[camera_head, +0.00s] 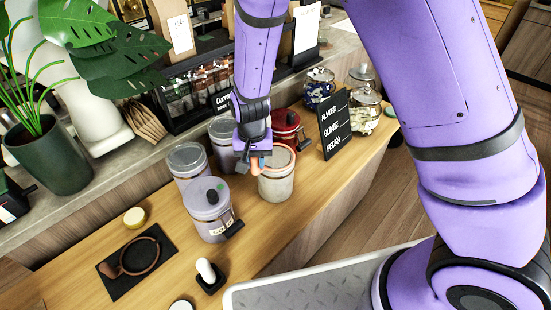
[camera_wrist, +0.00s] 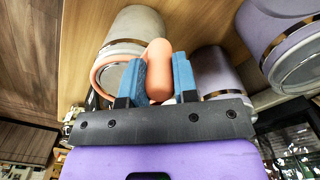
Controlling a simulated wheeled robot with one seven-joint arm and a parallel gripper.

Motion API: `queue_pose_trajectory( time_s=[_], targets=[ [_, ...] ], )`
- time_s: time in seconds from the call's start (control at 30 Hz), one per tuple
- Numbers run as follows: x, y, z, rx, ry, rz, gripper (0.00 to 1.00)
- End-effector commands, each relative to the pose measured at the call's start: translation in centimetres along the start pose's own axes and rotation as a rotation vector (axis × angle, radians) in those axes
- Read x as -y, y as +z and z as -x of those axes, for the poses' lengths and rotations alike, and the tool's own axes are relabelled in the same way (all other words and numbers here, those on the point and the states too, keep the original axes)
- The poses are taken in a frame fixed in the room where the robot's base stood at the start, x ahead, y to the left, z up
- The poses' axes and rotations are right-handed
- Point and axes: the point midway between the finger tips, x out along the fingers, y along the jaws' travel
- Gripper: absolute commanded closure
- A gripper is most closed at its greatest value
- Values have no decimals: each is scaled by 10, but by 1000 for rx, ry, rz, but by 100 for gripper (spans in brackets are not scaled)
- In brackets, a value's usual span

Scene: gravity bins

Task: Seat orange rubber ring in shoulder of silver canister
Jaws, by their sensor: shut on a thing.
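The silver canister (camera_head: 276,188) stands on the wooden counter among other canisters, pale with a round lid. It also shows in the wrist view (camera_wrist: 136,27). The orange rubber ring (camera_head: 268,154) is at the canister's top; in the wrist view its band (camera_wrist: 98,68) curves along the lid's edge. I cannot tell whether it sits fully in the shoulder. My gripper (camera_head: 255,161) is beside the canister's top, its blue fingers shut on the ring's rounded orange tab (camera_wrist: 160,68). The far side of the ring is partly hidden in the wrist view.
Lavender canisters (camera_head: 208,212) stand close to the left, and a red canister (camera_head: 286,126) stands behind. A black sign (camera_head: 335,124) and glass jars are to the right. A brown ring (camera_head: 141,256) lies on a black mat (camera_head: 112,268).

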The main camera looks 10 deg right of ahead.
Motion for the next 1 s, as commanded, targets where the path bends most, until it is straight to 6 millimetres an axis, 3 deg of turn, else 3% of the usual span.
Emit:
queue_pose_trajectory(
  time_s=[0.67, 0.7, 0.73, 1.0],
  targets=[
    [0, 0, -5, 0, 0, 0, 100],
    [0, 0, -5, 0, 0, 0, 66],
    [0, 0, -5, 0, 0, 0, 60],
    [0, 0, -5, 0, 0, 0, 60]
  ],
)
